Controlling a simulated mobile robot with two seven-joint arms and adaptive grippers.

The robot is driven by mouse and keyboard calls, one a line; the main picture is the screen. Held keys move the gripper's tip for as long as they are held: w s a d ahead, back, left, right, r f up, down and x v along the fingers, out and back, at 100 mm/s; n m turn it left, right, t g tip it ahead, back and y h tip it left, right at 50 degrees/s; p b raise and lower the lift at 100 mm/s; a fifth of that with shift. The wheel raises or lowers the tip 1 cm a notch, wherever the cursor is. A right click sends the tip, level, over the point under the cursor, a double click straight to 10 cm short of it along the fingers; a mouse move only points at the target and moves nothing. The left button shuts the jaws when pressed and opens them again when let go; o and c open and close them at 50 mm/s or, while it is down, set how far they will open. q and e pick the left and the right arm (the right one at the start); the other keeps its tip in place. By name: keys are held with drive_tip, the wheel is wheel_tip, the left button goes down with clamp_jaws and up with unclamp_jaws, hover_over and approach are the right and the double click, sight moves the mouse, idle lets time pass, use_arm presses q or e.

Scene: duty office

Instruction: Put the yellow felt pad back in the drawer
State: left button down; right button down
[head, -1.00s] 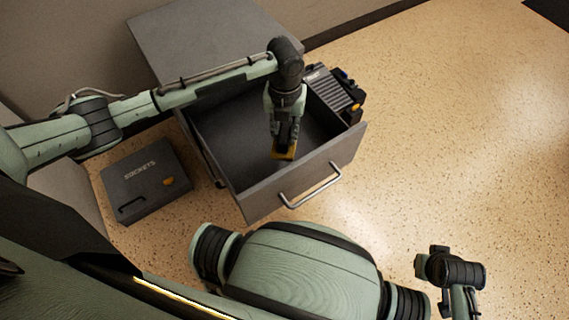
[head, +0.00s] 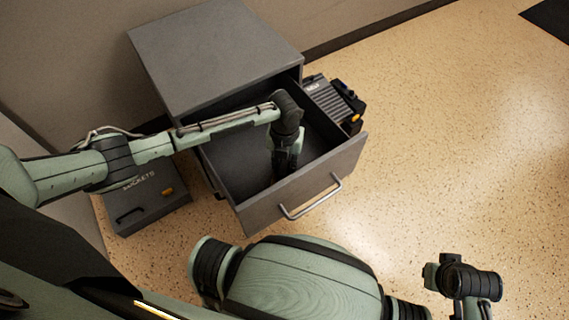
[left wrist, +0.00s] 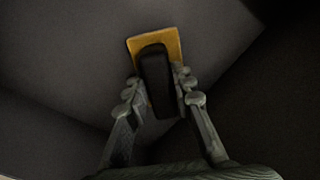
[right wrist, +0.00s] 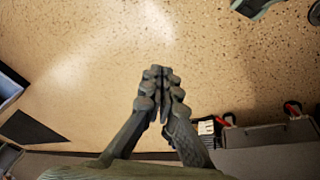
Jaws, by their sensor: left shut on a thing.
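The yellow felt pad (left wrist: 174,42) shows in the left wrist view with a black block-shaped grip on it. My left gripper (left wrist: 158,92) is shut on that black grip, a finger on each side. In the head view the left gripper (head: 284,170) reaches down inside the open drawer (head: 335,168) of a grey cabinet. The pad is hidden there. In the left wrist view dark drawer surfaces surround the pad; I cannot tell whether it touches the floor of the drawer. My right gripper (right wrist: 161,80) is shut and empty, its fingertips together, away from the drawer.
The grey cabinet top (head: 215,50) stands behind the drawer. A dark sockets case (head: 150,208) lies on the floor to its left, partly under my left arm. A ribbed dark case (head: 335,98) stands just right of the drawer. The speckled floor (head: 450,150) at right is clear.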

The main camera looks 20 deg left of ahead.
sight(285, 163)
use_arm(q)
drive_tip(key=shift+f, duration=0.1)
drive_tip(key=c, duration=1.3)
unclamp_jaws()
use_arm(e)
drive_tip(key=shift+s, duration=0.1)
use_arm(q)
wheel_tip(285, 163, up, 11)
drive_tip(key=shift+f+p, duration=0.1)
drive_tip(key=shift+p, duration=0.55)
drive_tip(key=shift+r, duration=0.7)
use_arm(e)
drive_tip(key=shift+s+a+f, duration=0.1)
drive_tip(key=shift+a+f, duration=0.05)
drive_tip(key=shift+f, duration=1.6)
